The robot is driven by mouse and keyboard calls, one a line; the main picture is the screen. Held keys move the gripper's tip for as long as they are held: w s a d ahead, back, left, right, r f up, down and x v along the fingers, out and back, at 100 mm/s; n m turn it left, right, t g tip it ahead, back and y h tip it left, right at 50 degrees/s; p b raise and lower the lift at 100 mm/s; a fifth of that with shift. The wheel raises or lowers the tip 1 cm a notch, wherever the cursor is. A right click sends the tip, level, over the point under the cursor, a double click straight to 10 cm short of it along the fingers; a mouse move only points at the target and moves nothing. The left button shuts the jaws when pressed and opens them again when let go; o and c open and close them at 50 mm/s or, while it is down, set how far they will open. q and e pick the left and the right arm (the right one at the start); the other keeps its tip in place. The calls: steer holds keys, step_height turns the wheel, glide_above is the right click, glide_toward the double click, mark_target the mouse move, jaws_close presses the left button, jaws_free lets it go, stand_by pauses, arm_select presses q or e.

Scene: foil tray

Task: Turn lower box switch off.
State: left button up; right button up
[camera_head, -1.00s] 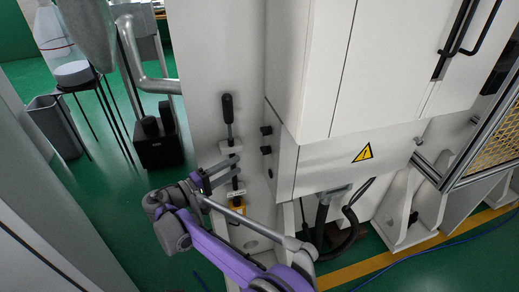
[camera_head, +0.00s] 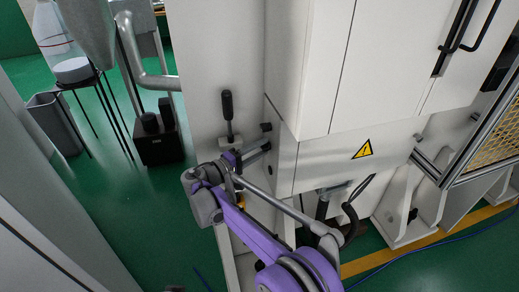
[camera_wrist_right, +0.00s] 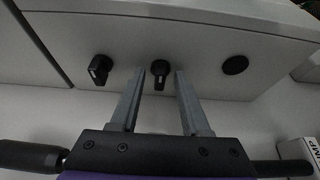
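The box (camera_head: 283,160) is white, and its left side carries black rotary switches. The upper box switch (camera_head: 266,127) shows in the head view and as the left knob (camera_wrist_right: 99,69) in the wrist view. The lower box switch (camera_wrist_right: 160,74) is the middle knob in the wrist view; in the head view my gripper mostly hides it. My right gripper (camera_head: 262,148) is open at the box's side. Its two fingers (camera_wrist_right: 160,84) stand on either side of the lower switch, with gaps; I cannot tell whether they touch it. My left gripper is not in view.
A round black fitting (camera_wrist_right: 235,65) sits right of the switches in the wrist view. A black-handled lever (camera_head: 228,105) stands on the panel close to my gripper. A yellow warning sign (camera_head: 362,149) marks the box front. Cables (camera_head: 350,215) hang below it.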

jaws_close()
stand_by(0.3)
steer(key=shift+r+n+g+y+p, duration=0.1)
steer(key=shift+n+g+y+p, duration=0.4)
steer(key=shift+n, duration=0.9)
steer(key=shift+r+n+g+y+p, duration=0.1)
steer(key=shift+n+g+y+p, duration=0.1)
steer(key=shift+n+g+p, duration=0.9)
steer(key=shift+n+t, duration=0.4)
steer(key=shift+n, duration=0.1)
steer(key=shift+o, duration=0.2)
jaws_free()
steer(key=v, duration=1.1)
